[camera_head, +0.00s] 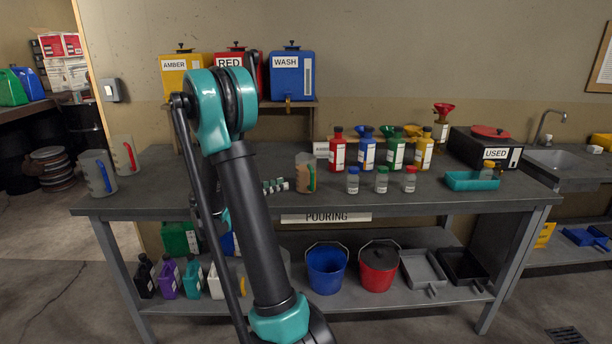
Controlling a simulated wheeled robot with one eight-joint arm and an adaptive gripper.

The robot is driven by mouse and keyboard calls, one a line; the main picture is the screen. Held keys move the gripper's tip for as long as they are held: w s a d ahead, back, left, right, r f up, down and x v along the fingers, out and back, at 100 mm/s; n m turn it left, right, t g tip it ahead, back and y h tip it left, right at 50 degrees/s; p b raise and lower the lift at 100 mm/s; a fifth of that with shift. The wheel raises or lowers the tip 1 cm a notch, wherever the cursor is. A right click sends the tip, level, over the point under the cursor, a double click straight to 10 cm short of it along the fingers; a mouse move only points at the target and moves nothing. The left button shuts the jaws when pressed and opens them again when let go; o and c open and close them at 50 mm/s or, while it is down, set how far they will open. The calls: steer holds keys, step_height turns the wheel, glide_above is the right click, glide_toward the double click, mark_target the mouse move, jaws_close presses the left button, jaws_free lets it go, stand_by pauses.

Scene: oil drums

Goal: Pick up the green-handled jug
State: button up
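A clear grey jug with a blue handle (94,174) stands at the left end of the workbench (420,200). A jug with a red handle (121,155) stands just behind it to the right.
Red, blue, green and yellow bottles (367,148) stand right of centre, with small jars (381,180) before them. A teal tray (470,181) and a black USED box (478,148) are at the right. Blue (327,270) and red (378,268) buckets stand on the lower shelf.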

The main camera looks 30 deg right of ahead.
glide_above(312, 191)
steer(key=w+a, duration=0.1)
steer(key=a, duration=0.4)
steer(key=shift+d, duration=0.15)
steer(key=shift+s+d+f, duration=0.1)
steer(key=shift+d+f, duration=0.05)
steer(key=shift+d, duration=1.2)
steer(key=shift+s+d+f, duration=0.1)
steer(key=shift+d+f, duration=0.05)
steer(key=shift+d, duration=1.2)
jaws_close()
